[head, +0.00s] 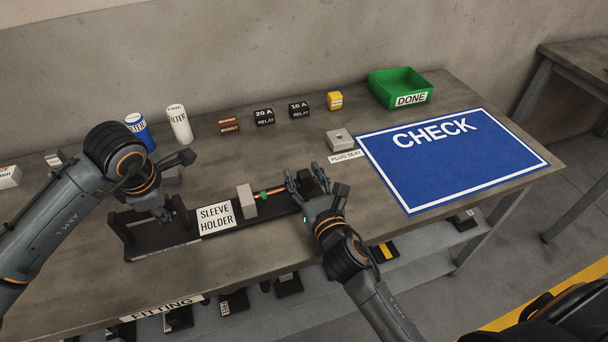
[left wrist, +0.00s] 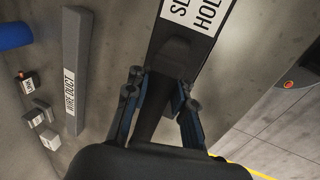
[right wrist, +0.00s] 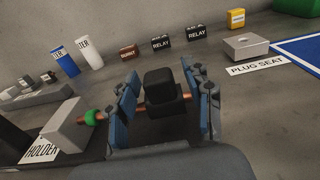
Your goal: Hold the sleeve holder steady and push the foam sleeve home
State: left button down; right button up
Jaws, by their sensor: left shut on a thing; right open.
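The sleeve holder (head: 180,250) is a long black base with a white label, lying along the bench's front. My left gripper (head: 165,214) is shut on a dark raised part at its left end; the left wrist view shows the fingers on both sides of it. A pale grey block (head: 246,201) stands on the holder, with a green ring (right wrist: 93,117) beside it on a copper-coloured rod (right wrist: 140,107). A black stepped block (right wrist: 166,92) sits on the rod. I cannot tell which part is the foam sleeve. My right gripper (right wrist: 165,105) is open, with its fingers either side of the black block.
Behind stand a blue (head: 140,130) and a white cylinder (head: 179,125), small relay blocks (head: 264,117) and a yellow block (head: 335,101). The grey plug seat (head: 340,140), blue CHECK mat (head: 450,165) and green DONE bin (head: 400,88) are right. A grey wire duct (left wrist: 75,75) lies near my left gripper.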

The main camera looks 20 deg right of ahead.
aim_at(272, 192)
grip_shut()
jog(key=a, duration=0.7)
jog(key=shift+s+a, duration=0.1)
jog(key=shift+a, duration=0.3)
grip_release()
jog(key=shift+d, duration=0.1)
jog(key=shift+s, duration=0.1)
jog(key=s, duration=1.1)
jog(key=shift+s+d, duration=0.1)
jog(key=shift+s, duration=0.3)
